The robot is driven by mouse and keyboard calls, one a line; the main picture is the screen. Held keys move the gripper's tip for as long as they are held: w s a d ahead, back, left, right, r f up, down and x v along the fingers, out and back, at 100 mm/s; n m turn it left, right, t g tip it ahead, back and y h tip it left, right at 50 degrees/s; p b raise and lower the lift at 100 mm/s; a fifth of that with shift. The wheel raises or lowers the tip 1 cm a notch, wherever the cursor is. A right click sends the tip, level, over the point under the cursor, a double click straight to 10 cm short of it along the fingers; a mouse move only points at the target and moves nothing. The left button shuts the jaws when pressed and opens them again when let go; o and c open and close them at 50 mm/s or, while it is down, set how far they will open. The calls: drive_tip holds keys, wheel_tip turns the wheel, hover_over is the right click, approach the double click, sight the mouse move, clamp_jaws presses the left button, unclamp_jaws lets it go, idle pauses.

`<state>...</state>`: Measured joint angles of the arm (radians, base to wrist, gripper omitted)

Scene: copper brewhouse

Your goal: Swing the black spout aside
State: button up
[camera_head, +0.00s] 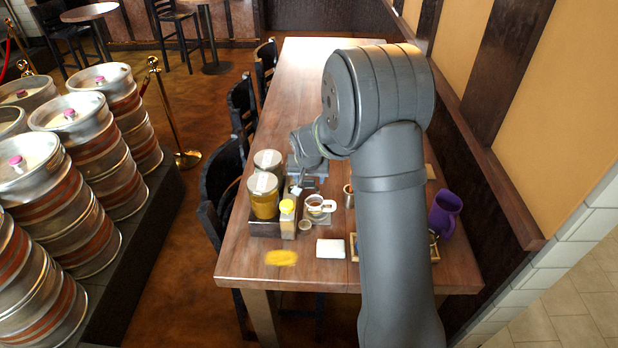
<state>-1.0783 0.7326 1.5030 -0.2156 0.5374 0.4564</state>
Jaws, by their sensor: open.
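I cannot clearly make out a black spout in this view; it may be hidden behind my arm or too small to tell. My gripper (301,187) is over the wooden table (300,80), at the far side of the white cup and to the right of the lidded jars. It is small and partly hidden by its own wrist; it is open, and I see nothing held in it. Two lidded jars of amber contents, a nearer one (263,198) and a farther one (267,161), stand in a dark caddy (264,229) at the table's left edge.
A yellow-topped bottle (288,222), white cup (318,206), white folded cloth (330,248) and yellow smear (281,258) are near the front. The far table is clear.

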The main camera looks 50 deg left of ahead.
drive_tip(key=shift+f, duration=0.15)
drive_tip(key=shift+c, duration=0.3)
clamp_jaws()
drive_tip(key=m, duration=0.1)
drive_tip(key=s+m+h, duration=0.1)
drive_tip(key=m, duration=0.1)
drive_tip(key=shift+s+d+t, duration=0.2)
drive_tip(key=shift+d+t, duration=0.1)
drive_tip(key=shift+d, duration=0.1)
drive_tip(key=shift+s+d+m+t+h, duration=0.1)
drive_tip(key=shift+s+m+h, duration=0.5)
drive_tip(key=shift+m, duration=0.75)
drive_tip(key=shift+s+d+m+t+h, duration=0.1)
drive_tip(key=shift+s+m+h, duration=0.3)
drive_tip(key=shift+s+m, duration=0.7)
drive_tip(key=shift+s+m+t+h, duration=0.1)
drive_tip(key=shift+s+m+h, duration=0.3)
drive_tip(key=shift+m, duration=1.25)
drive_tip(key=shift+w, duration=0.1)
